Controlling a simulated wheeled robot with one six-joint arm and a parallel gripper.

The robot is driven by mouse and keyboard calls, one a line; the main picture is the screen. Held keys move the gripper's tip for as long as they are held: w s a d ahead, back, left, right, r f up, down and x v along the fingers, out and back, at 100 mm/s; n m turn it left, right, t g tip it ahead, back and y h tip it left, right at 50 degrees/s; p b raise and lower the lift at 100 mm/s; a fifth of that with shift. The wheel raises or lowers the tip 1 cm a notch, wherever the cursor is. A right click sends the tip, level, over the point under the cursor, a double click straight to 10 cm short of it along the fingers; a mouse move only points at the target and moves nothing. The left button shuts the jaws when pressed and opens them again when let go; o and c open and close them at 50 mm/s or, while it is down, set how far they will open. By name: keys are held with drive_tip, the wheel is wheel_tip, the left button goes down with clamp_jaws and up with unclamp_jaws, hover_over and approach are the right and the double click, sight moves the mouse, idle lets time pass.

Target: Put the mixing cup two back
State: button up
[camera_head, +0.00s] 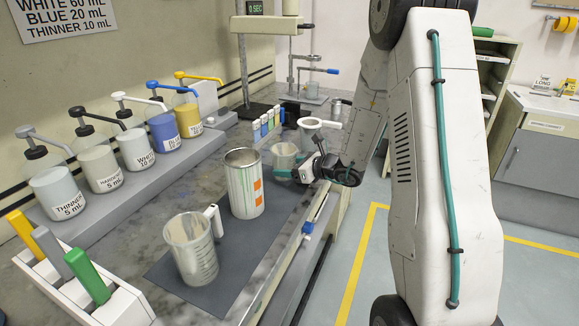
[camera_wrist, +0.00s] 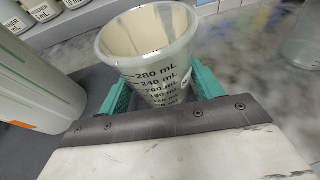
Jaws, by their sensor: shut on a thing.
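A translucent mixing cup with mL markings (camera_wrist: 152,55) is between the teal fingers of my gripper (camera_wrist: 158,98) in the wrist view. In the head view the cup (camera_head: 284,153) is upright just behind the metal can, and my gripper (camera_head: 296,174) is shut on it from the right. I cannot tell whether its base touches the table. A larger measuring jug with a handle (camera_head: 191,250) stands on the dark mat (camera_head: 165,272) at the front.
A metal can with orange labels (camera_head: 243,190) stands close to the held cup. Small coloured vials (camera_head: 268,122) are to the left. Pump bottles (camera_head: 135,147) line the wall side. A tool holder (camera_head: 110,300) is front left.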

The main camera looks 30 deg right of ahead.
drive_tip(key=o, duration=1.4)
drive_tip(key=shift+f, duration=0.1)
drive_tip(key=shift+c, duration=0.2)
